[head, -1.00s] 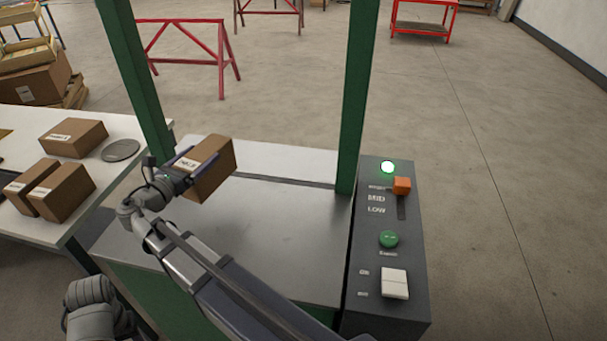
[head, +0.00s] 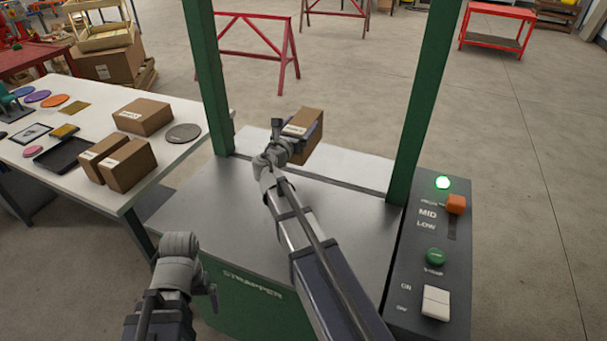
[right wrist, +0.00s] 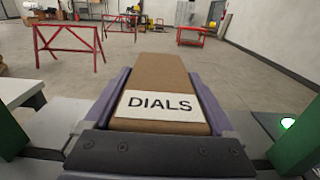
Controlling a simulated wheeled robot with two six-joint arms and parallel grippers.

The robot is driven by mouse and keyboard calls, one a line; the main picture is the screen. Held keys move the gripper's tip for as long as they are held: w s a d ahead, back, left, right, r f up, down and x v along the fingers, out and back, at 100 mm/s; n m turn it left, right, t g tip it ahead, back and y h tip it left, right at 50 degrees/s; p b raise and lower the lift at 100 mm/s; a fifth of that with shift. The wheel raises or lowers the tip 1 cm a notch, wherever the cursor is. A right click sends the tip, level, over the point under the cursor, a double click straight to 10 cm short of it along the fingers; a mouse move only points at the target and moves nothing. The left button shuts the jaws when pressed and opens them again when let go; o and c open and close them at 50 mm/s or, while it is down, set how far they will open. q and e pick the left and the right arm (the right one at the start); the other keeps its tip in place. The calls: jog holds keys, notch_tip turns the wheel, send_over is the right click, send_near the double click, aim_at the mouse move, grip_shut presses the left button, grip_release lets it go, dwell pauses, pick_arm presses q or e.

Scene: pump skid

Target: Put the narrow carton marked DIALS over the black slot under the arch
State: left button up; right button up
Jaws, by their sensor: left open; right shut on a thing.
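My right gripper (head: 303,134) is shut on the narrow brown carton (head: 309,121). In the right wrist view the carton (right wrist: 158,80) lies lengthwise between the two fingers, with its white DIALS label facing the camera. The black slot (head: 352,186) is a dark line across the steel top between the green posts of the arch (head: 209,75). The carton appears raised near the slot's line, between the posts; its exact height is unclear. My wrist and forearm hide part of the steel top. My left gripper (head: 212,292) is open, low in front of the strapper, mostly hidden.
The right post (head: 427,95) stands beside a control panel (head: 460,275) with a lit green lamp, orange slider, green button and white switch. A white table (head: 75,175) at left holds other cartons (head: 128,165) and a grey disc (head: 183,133). Open floor lies behind.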

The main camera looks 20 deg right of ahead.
jog(key=shift+f+b, duration=5.1)
jog(key=shift+f, duration=0.05)
jog(key=shift+r, duration=0.15)
jog(key=o, duration=1.4)
jog(key=shift+f, duration=0.2)
jog(key=shift+o, duration=0.8)
jog(key=shift+r, duration=0.1)
jog(key=shift+a+r, duration=0.1)
jog(key=shift+r, duration=0.1)
jog(key=v, duration=1.2)
